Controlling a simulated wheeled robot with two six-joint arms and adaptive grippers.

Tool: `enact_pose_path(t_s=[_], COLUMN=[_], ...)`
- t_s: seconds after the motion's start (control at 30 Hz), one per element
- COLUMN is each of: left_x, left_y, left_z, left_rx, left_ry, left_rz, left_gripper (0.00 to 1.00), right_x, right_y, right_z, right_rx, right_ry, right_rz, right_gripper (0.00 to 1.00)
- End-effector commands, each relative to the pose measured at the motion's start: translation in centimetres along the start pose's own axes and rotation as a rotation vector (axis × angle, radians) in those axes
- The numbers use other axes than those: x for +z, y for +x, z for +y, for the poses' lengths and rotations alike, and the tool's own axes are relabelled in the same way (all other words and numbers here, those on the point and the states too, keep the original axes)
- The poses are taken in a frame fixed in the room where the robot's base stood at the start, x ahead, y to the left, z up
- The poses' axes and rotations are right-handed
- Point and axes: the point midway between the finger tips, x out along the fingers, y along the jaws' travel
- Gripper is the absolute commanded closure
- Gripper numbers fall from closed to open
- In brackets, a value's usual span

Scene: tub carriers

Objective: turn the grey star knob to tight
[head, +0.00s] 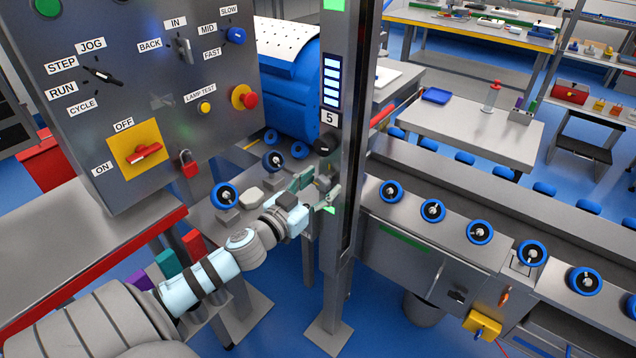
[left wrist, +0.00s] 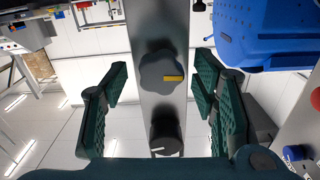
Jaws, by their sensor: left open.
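The grey star knob (left wrist: 157,82) sits on a grey metal post (left wrist: 150,30) in the left wrist view. Its yellow pointer mark points to the picture's right. No tight label is readable. My left gripper (head: 318,190) is at the post in the head view and hides most of the knob there. In the left wrist view the green ribbed fingers of my left gripper (left wrist: 168,105) are open, one on each side of the knob, with gaps between. My right gripper is not in view.
A round black knob (head: 323,145) is on the same post, close to my left gripper; it also shows in the left wrist view (left wrist: 165,134). A grey control panel (head: 150,100) stands to the left. A conveyor with several blue-rimmed wheels (head: 432,211) runs to the right.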

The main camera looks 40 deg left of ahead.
Motion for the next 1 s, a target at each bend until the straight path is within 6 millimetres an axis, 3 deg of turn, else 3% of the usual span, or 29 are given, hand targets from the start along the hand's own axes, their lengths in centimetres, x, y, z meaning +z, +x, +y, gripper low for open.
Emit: enact_pose_path(t_s=[0.13, 0.43, 0.77, 1.0], left_x=[0.10, 0.11, 0.10, 0.06], left_y=[-0.03, -0.06, -0.06, -0.06], left_z=[-0.01, -0.03, -0.03, -0.03], left_rx=[0.000, -0.001, -0.001, -0.002], left_ry=[0.000, 0.000, 0.037, 0.163], left_rz=[-0.001, -0.001, -0.001, -0.001], left_gripper=[0.47, 0.95, 0.95, 0.95], right_x=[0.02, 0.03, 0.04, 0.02], right_y=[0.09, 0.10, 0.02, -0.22], right_z=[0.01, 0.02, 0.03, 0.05], right_rx=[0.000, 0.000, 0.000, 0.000], right_ry=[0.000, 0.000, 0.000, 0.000], right_rz=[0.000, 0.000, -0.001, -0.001], right_gripper=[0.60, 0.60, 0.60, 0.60])
